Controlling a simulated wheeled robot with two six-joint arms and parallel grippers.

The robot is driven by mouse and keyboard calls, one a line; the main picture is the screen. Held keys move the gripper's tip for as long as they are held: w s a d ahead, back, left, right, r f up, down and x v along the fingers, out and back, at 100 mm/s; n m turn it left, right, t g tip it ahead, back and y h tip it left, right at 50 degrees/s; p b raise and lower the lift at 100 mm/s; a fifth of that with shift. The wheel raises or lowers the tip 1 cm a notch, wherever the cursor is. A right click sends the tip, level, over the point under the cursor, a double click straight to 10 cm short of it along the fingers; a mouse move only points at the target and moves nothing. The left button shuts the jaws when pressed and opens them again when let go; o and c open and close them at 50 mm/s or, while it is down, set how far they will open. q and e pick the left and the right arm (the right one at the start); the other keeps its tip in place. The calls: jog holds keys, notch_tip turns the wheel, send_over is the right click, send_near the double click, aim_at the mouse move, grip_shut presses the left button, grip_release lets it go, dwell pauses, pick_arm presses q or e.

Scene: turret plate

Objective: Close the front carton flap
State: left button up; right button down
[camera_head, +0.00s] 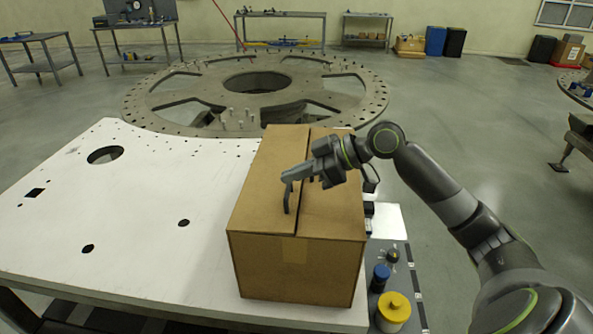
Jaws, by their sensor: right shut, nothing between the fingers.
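A brown cardboard carton (290,272) stands at the right front of the white plate. Its two long top flaps, the left flap (262,190) and the right flap (335,215), lie nearly flat with a narrow dark seam between them. No separate front flap stands up at the near edge; whether one is folded underneath is hidden. My right gripper (287,204) is shut and empty, fingers pointing down over the left flap near the seam. Whether it touches the cardboard I cannot tell. My left gripper is out of view.
The white plate (120,215) with holes is bare left of the carton. A yellow-topped container (393,308) and a blue-capped one (380,276) stand right of the carton, below my right arm. A large round turret plate (160,100) lies behind. Workbenches line the back.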

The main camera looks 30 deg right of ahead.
jog(key=shift+s+d+f, duration=0.15)
jog(key=shift+d+f, duration=0.05)
jog(key=shift+f, duration=0.45)
jog(key=shift+f, duration=0.1)
jog(key=shift+f+b, duration=0.65)
jog(key=shift+b, duration=0.15)
jog(key=shift+s+d+f+t+y+b, duration=0.2)
jog(key=shift+s+f+t+y+b, duration=0.15)
jog(key=shift+b, duration=0.2)
jog(key=shift+w+f, duration=0.1)
